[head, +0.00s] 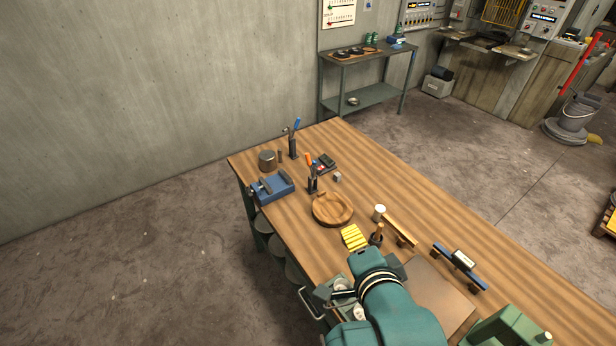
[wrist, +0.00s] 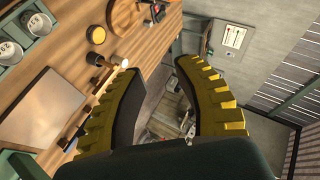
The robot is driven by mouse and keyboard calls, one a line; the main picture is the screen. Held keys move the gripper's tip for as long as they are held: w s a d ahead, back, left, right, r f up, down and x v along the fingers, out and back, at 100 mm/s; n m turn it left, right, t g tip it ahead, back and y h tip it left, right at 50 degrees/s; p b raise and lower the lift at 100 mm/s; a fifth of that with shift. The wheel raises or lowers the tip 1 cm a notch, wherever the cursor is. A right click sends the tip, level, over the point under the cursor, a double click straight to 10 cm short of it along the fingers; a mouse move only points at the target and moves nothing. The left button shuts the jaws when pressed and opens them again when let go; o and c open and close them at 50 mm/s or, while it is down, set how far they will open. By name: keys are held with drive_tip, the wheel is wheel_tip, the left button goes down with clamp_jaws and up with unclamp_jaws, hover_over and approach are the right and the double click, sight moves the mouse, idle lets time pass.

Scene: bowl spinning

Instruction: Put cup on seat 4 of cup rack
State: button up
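Light-coloured cups (head: 342,284) sit in a green holder at the table's near edge, partly hidden by my arm. In the wrist view two marked cups, one at the left edge (wrist: 10,50) and one above it (wrist: 38,23), stand in green holders. I cannot read their markings, nor tell which seat is number 4. My gripper (wrist: 158,68) has its yellow-backed fingers spread apart with nothing between them. It is beyond the table edge in the wrist view, apart from the cups.
On the table are a round wooden dish (head: 333,210), a yellow ridged block (head: 354,237), a white cylinder (head: 379,213), a wooden bar (head: 401,231), a dark-and-blue bar stand (head: 460,266) and a blue vise (head: 272,187). A flat board (wrist: 40,108) lies nearby. The far right tabletop is clear.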

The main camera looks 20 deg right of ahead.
drive_tip(key=s+a+r+n+t+y, duration=0.1)
drive_tip(key=a+r+n+t, duration=0.4)
drive_tip(key=r, duration=0.8)
drive_tip(key=s+a+r+n+t+y, duration=0.2)
drive_tip(key=a+r+n+t, duration=0.3)
drive_tip(key=a+r+n, duration=0.5)
wheel_tip(320, 180, up, 3)
drive_tip(key=shift+s+a+r+n+t+y, duration=0.2)
drive_tip(key=shift+s+a+n+t+y, duration=0.15)
drive_tip(key=shift+n, duration=0.75)
